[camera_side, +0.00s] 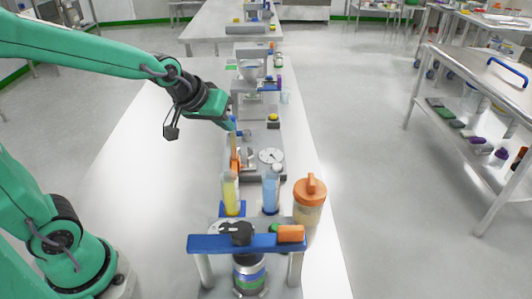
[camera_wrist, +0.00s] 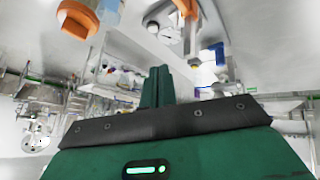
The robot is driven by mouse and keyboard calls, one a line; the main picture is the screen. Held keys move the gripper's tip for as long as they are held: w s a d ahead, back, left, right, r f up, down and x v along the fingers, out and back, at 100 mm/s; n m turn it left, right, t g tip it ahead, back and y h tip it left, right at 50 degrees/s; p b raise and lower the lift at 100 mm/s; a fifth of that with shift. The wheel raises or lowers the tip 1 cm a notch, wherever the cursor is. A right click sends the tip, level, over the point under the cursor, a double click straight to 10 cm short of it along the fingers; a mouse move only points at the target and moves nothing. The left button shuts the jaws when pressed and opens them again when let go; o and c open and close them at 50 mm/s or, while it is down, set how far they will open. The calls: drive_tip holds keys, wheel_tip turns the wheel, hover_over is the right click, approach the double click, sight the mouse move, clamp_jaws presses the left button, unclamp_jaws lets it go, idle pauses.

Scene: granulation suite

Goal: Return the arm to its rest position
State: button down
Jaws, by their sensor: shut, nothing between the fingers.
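My green arm reaches in from the left in the side view. My gripper (camera_side: 229,123) is above the bench, pointing right and slightly down, beside the grey equipment at the bench's middle. In the wrist view its two green fingers (camera_wrist: 157,86) stand together, shut and empty. A blue-tipped piece shows close to the fingertips in the side view; I cannot tell whether they touch.
Near the gripper stand a yellow-filled cylinder (camera_side: 230,191), a blue-filled cylinder (camera_side: 270,190) and an orange-lidded jar (camera_side: 309,207). A blue-topped stand (camera_side: 215,244) is at the front. The white bench (camera_side: 150,185) is clear on the left. A steel cart (camera_side: 470,80) is at right.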

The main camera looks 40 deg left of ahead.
drive_tip(key=s+a+r+m+g, duration=0.1)
drive_tip(key=s+m, duration=0.3)
drive_tip(key=s, duration=1.2)
drive_tip(key=shift+a+r+g, duration=0.2)
drive_tip(key=shift+r+g, duration=0.2)
drive_tip(key=shift+r, duration=0.4)
drive_tip(key=c, duration=2.2)
unclamp_jaws()
